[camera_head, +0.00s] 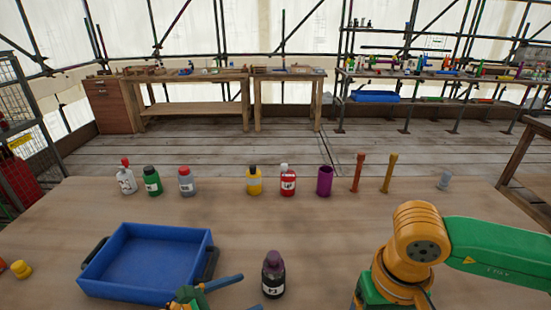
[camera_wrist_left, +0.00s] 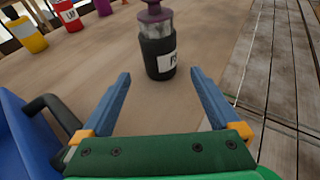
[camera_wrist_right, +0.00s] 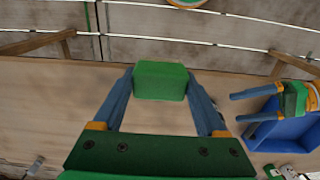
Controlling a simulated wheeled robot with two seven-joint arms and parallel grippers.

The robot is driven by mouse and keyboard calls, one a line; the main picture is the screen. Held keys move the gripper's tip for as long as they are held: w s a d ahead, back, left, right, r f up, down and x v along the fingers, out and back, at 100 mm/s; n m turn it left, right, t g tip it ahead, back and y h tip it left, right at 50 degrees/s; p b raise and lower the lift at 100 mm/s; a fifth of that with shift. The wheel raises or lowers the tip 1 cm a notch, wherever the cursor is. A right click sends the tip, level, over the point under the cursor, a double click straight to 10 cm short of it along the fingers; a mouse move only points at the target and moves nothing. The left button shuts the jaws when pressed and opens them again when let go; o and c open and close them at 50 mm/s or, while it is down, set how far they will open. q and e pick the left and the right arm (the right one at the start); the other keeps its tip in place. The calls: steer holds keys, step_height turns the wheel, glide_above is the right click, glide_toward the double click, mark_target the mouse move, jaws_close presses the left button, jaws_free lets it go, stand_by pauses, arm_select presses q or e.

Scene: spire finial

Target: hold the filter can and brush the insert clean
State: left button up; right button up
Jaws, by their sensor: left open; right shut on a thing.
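The filter can (camera_head: 273,280) stands upright on the table near the front, a dark can with a white label and a purple-topped insert (camera_head: 272,259). In the left wrist view the can (camera_wrist_left: 158,60) is just beyond my fingertips, with the purple knob and a grey section above its dark body. My left gripper (camera_head: 250,292) is open and empty, left of the can, its blue fingers pointing at it. My right gripper (camera_wrist_right: 160,82) is shut on a green block, which I cannot identify surely as the brush. The right gripper is outside the head view.
A blue tray (camera_head: 95,277) lies left of the left gripper. Along the far side stand several bottles, including a yellow one (camera_head: 254,181), a purple cup (camera_head: 324,182), and red (camera_head: 357,173) and yellow (camera_head: 389,174) upright pieces. The table between that row and the can is clear.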

mark_target(264, 286)
arm_select(q)
steer(key=x, duration=0.2)
steer(key=shift+w+d+f+b, duration=0.2)
steer(key=shift+d+b, duration=0.05)
steer(key=shift+b, duration=0.15)
arm_select(e)
steer(key=shift+s+a+f, duration=0.3)
steer(key=shift+a+f, duration=0.05)
steer(key=shift+a, duration=0.15)
arm_select(q)
steer(key=b+x, duration=0.2)
steer(key=x, duration=0.3)
steer(key=shift+w+d, duration=0.2)
arm_select(e)
steer(key=shift+w+d+f, duration=0.15)
steer(key=shift+d+f, duration=0.05)
steer(key=shift+f, duration=0.4)
steer(key=shift+w+d+f, duration=0.15)
steer(key=shift+d+f, duration=0.05)
steer(key=shift+f, duration=0.4)
arm_select(q)
steer(key=shift+r, duration=0.1)
arm_select(e)
steer(key=shift+s+a, duration=0.15)
steer(key=shift+r, duration=0.1)
arm_select(q)
steer(key=c, duration=0.9)
